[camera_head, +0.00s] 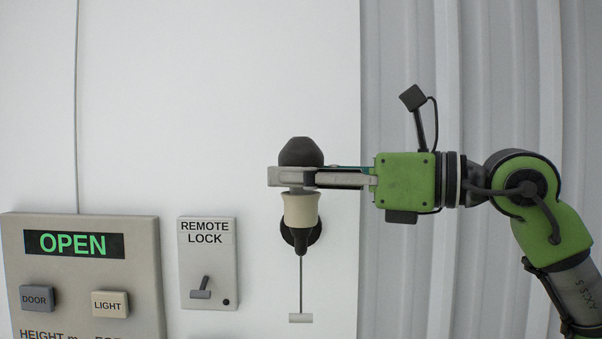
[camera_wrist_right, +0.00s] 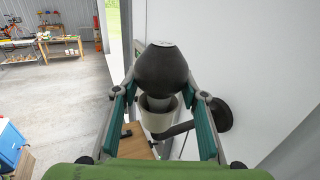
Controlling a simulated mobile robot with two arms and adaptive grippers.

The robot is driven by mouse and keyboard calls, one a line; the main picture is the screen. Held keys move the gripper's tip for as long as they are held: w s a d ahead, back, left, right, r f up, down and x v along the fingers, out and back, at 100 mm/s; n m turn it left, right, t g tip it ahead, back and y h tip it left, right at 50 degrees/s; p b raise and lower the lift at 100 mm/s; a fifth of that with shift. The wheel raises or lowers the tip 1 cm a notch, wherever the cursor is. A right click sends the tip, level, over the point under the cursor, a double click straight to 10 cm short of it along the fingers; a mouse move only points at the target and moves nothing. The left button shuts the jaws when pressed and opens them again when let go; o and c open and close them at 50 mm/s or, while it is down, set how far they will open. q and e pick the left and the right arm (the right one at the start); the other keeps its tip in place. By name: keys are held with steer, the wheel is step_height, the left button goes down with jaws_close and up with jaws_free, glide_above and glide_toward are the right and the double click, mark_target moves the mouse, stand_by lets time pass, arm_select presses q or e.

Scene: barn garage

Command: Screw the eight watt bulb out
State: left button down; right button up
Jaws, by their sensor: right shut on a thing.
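The bulb (camera_head: 301,151) is dark grey, rounded and upright, above a cream socket (camera_head: 301,209) on the wall. My right gripper (camera_head: 292,178) comes in from the right, level, and is shut on the bulb's lower part. In the right wrist view the dark bulb (camera_wrist_right: 161,76) stands between the two green-padded fingers of the gripper (camera_wrist_right: 160,112). Its lighter neck reaches down to the cream socket (camera_wrist_right: 157,117); how deep it sits inside is hidden. I cannot read a watt mark on the bulb. My left gripper is not in view.
A thin pull rod with a pale end bar (camera_head: 300,317) hangs below the socket's dark wall mount (camera_head: 313,232). A remote lock switch box (camera_head: 208,264) and a control panel reading OPEN (camera_head: 141,240) are to the left. The white wall above is clear.

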steer(key=shift+r+n+g+y+p, duration=0.1)
steer(key=shift+n+g+y+p, duration=0.3)
steer(key=shift+n+g+p, duration=1.05)
steer(key=shift+n+g+y+p, duration=0.4)
steer(key=shift+n+g+p, duration=0.55)
steer(key=shift+g, duration=0.9)
steer(key=shift+f+n+g, duration=0.2)
steer(key=shift+n+g, duration=0.3)
steer(key=shift+g, duration=0.6)
steer(key=o, duration=0.8)
steer(key=shift+o, duration=0.2)
